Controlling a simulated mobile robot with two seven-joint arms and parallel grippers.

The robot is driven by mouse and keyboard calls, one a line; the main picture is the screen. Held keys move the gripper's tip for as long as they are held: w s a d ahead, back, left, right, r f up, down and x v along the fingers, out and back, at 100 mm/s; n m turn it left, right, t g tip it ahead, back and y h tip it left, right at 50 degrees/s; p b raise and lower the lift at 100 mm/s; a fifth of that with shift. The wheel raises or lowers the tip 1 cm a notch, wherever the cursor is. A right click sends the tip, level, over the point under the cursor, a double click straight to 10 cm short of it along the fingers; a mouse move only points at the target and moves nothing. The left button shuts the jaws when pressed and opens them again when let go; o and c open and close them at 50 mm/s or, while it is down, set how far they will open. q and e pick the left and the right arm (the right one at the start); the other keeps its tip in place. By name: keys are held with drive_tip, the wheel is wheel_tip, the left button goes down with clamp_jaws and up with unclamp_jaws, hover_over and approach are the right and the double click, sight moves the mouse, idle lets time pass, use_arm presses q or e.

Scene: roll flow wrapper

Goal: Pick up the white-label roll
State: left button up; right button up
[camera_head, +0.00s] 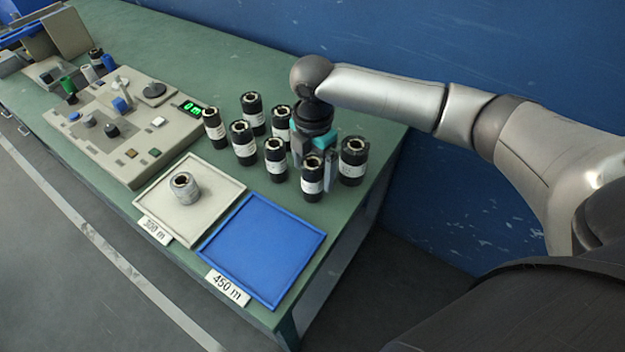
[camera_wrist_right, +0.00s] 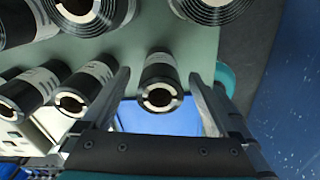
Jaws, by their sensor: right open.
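Several black rolls with white label bands stand upright in a cluster on the green table. One white-label roll (camera_head: 312,180) stands at the cluster's front right, close to my right gripper (camera_head: 314,154). In the right wrist view a roll (camera_wrist_right: 161,84) with a pale core lies in line between the two spread fingers, with gaps at both sides. My right gripper is open and points down among the rolls; it partly hides what is behind it. A lone grey-white roll (camera_head: 184,190) stands in the pale tray (camera_head: 225,190). My left gripper is out of view.
Neighbouring rolls stand close by, one to the right (camera_head: 353,160) and one to the left (camera_head: 275,158). An empty blue tray (camera_head: 262,250) marked 450 m lies in front, beside the pale one. A control panel (camera_head: 130,130) is at left. The table's right edge is near.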

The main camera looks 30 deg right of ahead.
wheel_tip(320, 180, down, 3)
drive_tip(key=shift+r+b, duration=0.1)
drive_tip(key=shift+b, duration=0.2)
clamp_jaws()
idle(0.5)
